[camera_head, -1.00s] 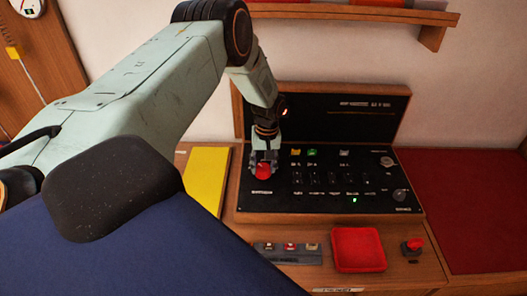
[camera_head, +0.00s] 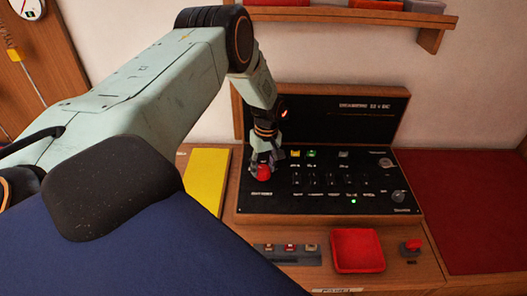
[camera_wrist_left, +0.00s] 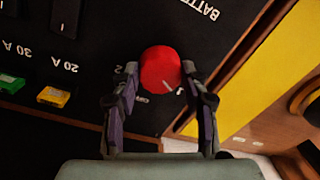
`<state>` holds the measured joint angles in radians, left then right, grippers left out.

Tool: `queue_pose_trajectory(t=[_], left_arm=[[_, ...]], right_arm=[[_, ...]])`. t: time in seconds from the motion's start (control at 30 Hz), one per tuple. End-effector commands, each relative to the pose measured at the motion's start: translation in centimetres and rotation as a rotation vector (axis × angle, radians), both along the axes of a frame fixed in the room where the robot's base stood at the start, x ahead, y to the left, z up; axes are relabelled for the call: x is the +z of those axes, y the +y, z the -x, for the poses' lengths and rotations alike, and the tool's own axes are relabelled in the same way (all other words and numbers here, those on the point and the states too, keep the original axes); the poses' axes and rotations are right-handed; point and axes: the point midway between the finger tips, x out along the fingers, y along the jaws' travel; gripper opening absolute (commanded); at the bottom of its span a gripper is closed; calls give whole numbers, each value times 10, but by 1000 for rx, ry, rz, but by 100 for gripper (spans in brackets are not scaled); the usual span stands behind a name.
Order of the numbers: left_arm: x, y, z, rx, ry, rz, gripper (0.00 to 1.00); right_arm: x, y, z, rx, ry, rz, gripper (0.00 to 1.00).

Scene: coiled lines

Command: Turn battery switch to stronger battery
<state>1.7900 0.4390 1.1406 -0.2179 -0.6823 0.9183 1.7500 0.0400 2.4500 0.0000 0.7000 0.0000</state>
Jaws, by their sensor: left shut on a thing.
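The battery switch is a round red knob (camera_head: 264,173) at the left end of the black panel (camera_head: 310,204). In the left wrist view the red knob (camera_wrist_left: 160,69) has a short pale mark on its lower right face. My left gripper (camera_head: 264,168) reaches down onto it from above. In the left wrist view my left gripper (camera_wrist_left: 161,85) has one finger on each side of the knob, shut on it. Part of the "BATTERY" lettering shows near the knob; the rest is out of frame. My right gripper is not in view.
The panel carries yellow and green fuses (camera_head: 311,154), black switches and a lit green lamp. A yellow book (camera_head: 207,178) lies to its left. A red tray (camera_head: 357,250) and a red-topped switch (camera_head: 411,247) are in front. A shelf (camera_head: 350,15) hangs above.

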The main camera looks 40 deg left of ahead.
Motion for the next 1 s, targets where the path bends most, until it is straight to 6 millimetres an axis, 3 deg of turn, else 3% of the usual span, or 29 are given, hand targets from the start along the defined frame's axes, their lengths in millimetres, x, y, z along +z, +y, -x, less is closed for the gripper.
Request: queue_pose_trajectory(t=[0.13,0.17,0.4,0.77,1.0], left_arm=[[3,2,-4,2,-11,-3,13],[3,2,-4,2,-11,-3,46],[2,1,-2,1,-7,-1,66],[3,0,-1,0,-3,0,68],[39,-1,-4,0,-7,1,68]], right_arm=[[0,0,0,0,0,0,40],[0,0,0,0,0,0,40],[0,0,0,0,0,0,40],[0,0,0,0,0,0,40],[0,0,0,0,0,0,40]])
